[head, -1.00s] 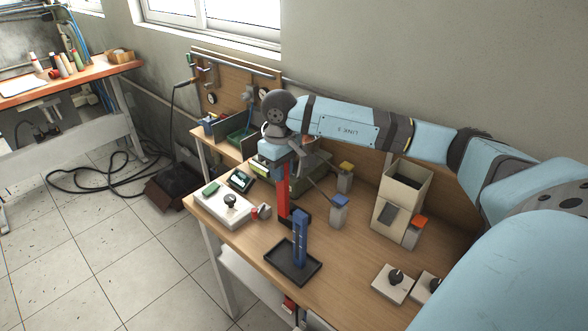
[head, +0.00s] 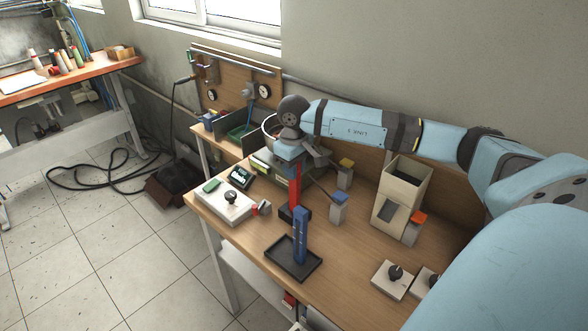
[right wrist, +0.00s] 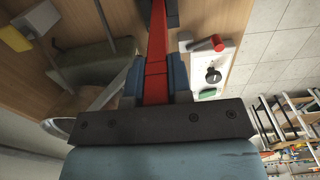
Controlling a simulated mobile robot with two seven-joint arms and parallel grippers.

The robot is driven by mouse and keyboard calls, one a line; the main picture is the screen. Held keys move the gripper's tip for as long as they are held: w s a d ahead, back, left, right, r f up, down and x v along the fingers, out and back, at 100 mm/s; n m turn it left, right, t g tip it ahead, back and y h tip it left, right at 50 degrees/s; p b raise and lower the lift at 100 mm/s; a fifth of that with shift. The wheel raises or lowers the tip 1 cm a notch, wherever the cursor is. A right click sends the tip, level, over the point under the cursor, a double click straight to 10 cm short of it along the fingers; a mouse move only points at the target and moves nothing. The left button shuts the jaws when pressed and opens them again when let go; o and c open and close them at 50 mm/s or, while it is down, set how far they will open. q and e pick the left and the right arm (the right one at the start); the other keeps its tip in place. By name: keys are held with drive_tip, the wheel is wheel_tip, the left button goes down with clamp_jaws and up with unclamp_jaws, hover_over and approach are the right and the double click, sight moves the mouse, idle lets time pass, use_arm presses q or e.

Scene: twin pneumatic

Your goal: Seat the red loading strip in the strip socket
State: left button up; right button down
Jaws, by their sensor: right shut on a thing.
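The red loading strip (head: 295,185) stands roughly upright over the workbench. My right gripper (head: 290,157) is shut on its upper part; the fingers show on both sides of the red strip (right wrist: 156,55) in the right wrist view. The strip's lower end meets or overlaps a small dark block (head: 287,215) on the bench, which looks like the strip socket. I cannot tell whether the end is inside it or just in front or above. My left gripper is not in view.
A blue strip (head: 300,236) stands in a black tray (head: 277,262) just in front. A white control box (head: 222,207) with a knob lies left. Blue-topped (head: 338,210) and yellow-topped posts (head: 345,174) and a beige hopper (head: 401,190) stand right. Bare bench (head: 345,265) lies front right.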

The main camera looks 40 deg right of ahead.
drive_tip(key=shift+s+f, duration=0.1)
drive_tip(key=shift+f, duration=0.2)
drive_tip(key=c, duration=1.3)
unclamp_jaws()
drive_tip(key=shift+a, duration=0.1)
drive_tip(key=shift+r+p, duration=0.45)
drive_tip(key=shift+p, duration=0.1)
drive_tip(key=shift+r, duration=0.35)
wheel_tip(320, 180, up, 11)
drive_tip(key=shift+r+b, duration=0.2)
drive_tip(key=shift+b, duration=0.7)
drive_tip(key=shift+f, duration=0.1)
